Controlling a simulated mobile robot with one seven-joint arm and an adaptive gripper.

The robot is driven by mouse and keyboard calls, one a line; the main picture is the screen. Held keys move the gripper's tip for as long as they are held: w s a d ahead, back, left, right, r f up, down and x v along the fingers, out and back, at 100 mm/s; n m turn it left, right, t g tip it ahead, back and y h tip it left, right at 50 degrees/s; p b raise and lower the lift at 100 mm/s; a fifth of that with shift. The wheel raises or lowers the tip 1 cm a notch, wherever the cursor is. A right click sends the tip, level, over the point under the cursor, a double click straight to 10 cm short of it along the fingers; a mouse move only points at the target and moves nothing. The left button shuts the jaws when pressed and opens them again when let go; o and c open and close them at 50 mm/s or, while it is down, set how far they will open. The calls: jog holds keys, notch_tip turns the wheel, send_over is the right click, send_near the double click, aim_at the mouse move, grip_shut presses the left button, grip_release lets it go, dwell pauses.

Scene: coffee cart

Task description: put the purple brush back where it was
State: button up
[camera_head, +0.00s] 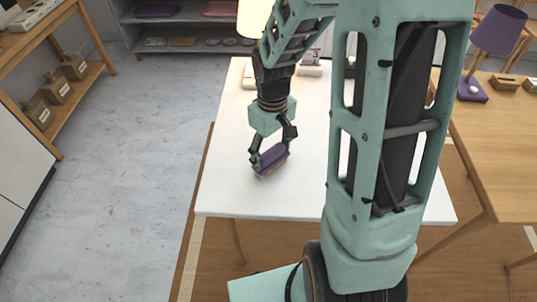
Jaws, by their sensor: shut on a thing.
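The purple brush (274,159) is a small block with a purple top and a paler, tan underside. My gripper (271,152) points down over the white table (230,193) and is shut on the brush, one finger on each side. The brush is over the left part of the table. I cannot tell whether its underside touches the tabletop or is slightly above it.
My own arm hides much of the table's right half. Small items (311,68) stand at the table's back edge. A wooden table (505,150) with a purple lamp (497,30) is at right. Shelves (190,23) stand behind. The table's front left is clear.

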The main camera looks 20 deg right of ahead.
aim_at(271, 151)
jog(key=shift+f, duration=0.25)
jog(key=shift+f, duration=0.15)
jog(key=o, duration=1.1)
notch_tip(271, 151, up, 12)
jog(key=shift+r+p, duration=0.2)
jog(key=shift+p, duration=1)
